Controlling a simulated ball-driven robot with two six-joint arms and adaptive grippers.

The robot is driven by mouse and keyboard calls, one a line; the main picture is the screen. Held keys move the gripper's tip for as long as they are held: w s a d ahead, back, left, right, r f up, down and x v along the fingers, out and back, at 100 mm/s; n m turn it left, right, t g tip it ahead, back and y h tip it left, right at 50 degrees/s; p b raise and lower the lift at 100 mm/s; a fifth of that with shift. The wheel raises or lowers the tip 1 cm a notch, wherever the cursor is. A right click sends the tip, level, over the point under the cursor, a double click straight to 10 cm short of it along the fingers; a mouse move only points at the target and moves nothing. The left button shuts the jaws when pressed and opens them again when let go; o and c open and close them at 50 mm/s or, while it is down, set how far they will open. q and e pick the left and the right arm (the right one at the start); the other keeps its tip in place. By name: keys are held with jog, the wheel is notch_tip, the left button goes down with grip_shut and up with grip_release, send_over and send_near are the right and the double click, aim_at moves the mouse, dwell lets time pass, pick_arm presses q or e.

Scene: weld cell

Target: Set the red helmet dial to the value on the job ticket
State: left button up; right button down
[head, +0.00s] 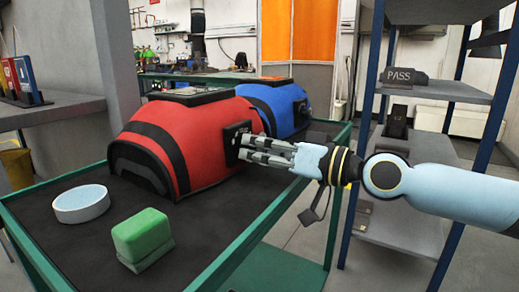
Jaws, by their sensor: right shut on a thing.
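The red helmet (190,140) lies on the green-edged cart, its black side panel (235,134) facing right. My right gripper (246,149) comes in from the right with its fingertips at that panel. It is shut on the dial there, and its fingers hide most of the dial, so its value cannot be read. No job ticket can be made out. My left gripper is out of view.
A blue helmet (277,102) sits right behind the red one. A round white dish (82,204) and a green block (142,238) stand at the front of the cart (220,222). A shelf rack with a PASS sign (400,77) stands at right.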

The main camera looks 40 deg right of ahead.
jog(key=m, duration=0.4)
jog(key=shift+m, duration=1.7)
jog(key=c, duration=1)
grip_release()
jog(key=shift+s, duration=0.15)
jog(key=shift+v, duration=3.65)
